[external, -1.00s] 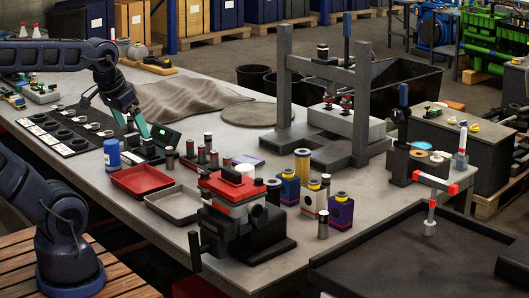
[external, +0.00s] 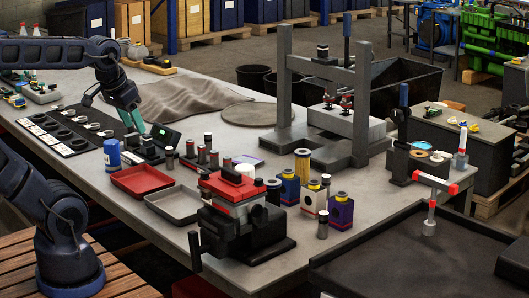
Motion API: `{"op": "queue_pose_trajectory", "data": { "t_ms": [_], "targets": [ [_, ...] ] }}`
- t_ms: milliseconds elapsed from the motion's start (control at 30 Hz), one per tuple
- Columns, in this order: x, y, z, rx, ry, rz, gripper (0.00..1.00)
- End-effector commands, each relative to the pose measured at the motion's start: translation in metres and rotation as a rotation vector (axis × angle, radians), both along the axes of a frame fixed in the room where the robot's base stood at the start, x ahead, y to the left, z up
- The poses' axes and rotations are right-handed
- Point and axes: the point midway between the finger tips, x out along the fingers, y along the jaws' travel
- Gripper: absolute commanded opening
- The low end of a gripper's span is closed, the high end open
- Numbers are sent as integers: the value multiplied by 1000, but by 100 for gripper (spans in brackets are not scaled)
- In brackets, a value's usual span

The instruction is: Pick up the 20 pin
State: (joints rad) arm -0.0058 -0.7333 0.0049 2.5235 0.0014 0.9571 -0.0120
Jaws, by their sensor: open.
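Several upright cylindrical pins stand on the workbench (external: 262,160), right of the red tray. Their tops are dark, and some have a lighter body. One pin (external: 170,158) stands apart at the left of the group, and another pin (external: 227,161) stands at the right. I cannot read any size marks, so I cannot tell which is the 20 pin. My gripper (external: 116,117) is open and empty, left of and behind the pins, over the dark strip of parts. One finger is teal, the other dark.
A red tray (external: 141,181) and a grey tray (external: 175,205) lie in front of the pins. A blue can (external: 112,154) and a small device with a green screen (external: 165,135) stand close by. A red-and-black vise (external: 240,215) and a grey press frame (external: 345,90) stand to the right.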

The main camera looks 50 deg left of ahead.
Motion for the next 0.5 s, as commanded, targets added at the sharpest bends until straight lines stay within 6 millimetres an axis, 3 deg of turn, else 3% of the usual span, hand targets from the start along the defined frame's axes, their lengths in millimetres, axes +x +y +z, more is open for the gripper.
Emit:
{"op": "queue_pose_trajectory", "data": {
  "t_ms": [500],
  "targets": [
    [115, 56, 9, -69, 106, 276, 51]
  ]
}}
